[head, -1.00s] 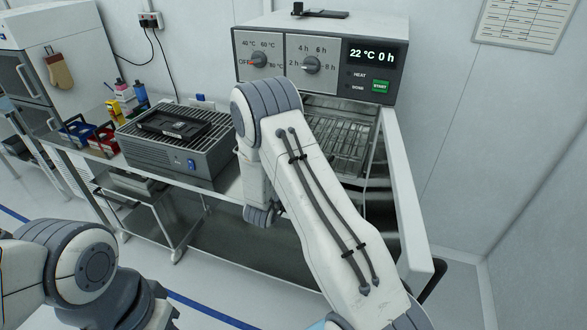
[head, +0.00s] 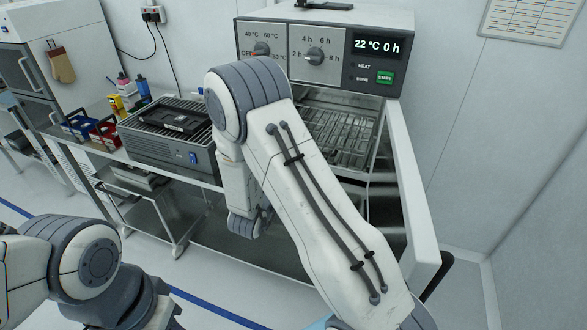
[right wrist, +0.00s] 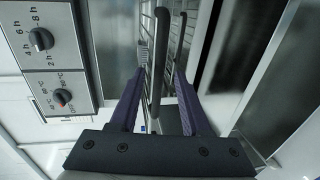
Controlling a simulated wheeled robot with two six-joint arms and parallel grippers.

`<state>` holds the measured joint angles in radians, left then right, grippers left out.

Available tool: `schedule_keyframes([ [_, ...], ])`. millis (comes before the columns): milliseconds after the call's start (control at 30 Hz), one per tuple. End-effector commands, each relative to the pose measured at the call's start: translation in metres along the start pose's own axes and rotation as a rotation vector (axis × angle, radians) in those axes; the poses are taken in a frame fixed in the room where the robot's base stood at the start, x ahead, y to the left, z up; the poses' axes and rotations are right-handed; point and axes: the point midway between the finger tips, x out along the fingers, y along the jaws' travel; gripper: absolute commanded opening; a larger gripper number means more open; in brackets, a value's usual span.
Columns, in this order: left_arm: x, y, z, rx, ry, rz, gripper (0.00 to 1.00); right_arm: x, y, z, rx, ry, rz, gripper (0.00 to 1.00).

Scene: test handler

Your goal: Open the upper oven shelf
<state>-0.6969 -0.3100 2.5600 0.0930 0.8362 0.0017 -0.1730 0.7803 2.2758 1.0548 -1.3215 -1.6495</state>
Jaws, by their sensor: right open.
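The oven (head: 325,50) stands at the back, with two dials and a lit display above its open chamber. A wire shelf (head: 345,128) shows inside, partly behind my right arm. In the right wrist view, wire racks show behind a dark handle bar (right wrist: 157,65). My right gripper (right wrist: 161,78) is open, with one finger on each side of this bar. Whether either finger touches it cannot be told. A second dark bar (right wrist: 180,35) lies just to the right. My right arm hides its gripper in the head view. My left arm shows at lower left, its gripper out of view.
The oven door (head: 408,195) stands open along the right side. A grey vented unit (head: 165,150) with a black tray (head: 175,122) sits left of the oven on the bench. The floor in front is clear.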

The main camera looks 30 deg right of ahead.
Motion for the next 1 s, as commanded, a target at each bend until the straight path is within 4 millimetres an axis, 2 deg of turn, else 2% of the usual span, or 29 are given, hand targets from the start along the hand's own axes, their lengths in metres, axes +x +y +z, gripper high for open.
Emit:
schedule_keyframes([
  [100, 0.006, -0.001, 0.000, 0.000, 0.000, 0.000, 0.37, -0.020, -0.002, -0.001, -0.001, 0.004, 0.000, 0.47],
  [267, 0.008, -0.001, 0.000, 0.001, 0.000, 0.000, 0.37, -0.033, -0.001, 0.000, -0.001, 0.000, -0.001, 0.47],
  [800, 0.008, -0.001, 0.000, 0.000, 0.000, 0.000, 0.37, -0.035, 0.000, 0.000, 0.003, 0.001, -0.003, 0.47],
  [900, 0.008, -0.001, 0.000, 0.000, 0.000, 0.000, 0.37, -0.040, -0.002, -0.010, 0.045, 0.039, -0.038, 0.47],
  [1000, 0.009, -0.001, 0.000, 0.000, 0.000, 0.000, 0.37, -0.055, -0.007, -0.036, 0.152, 0.136, -0.142, 0.47],
])
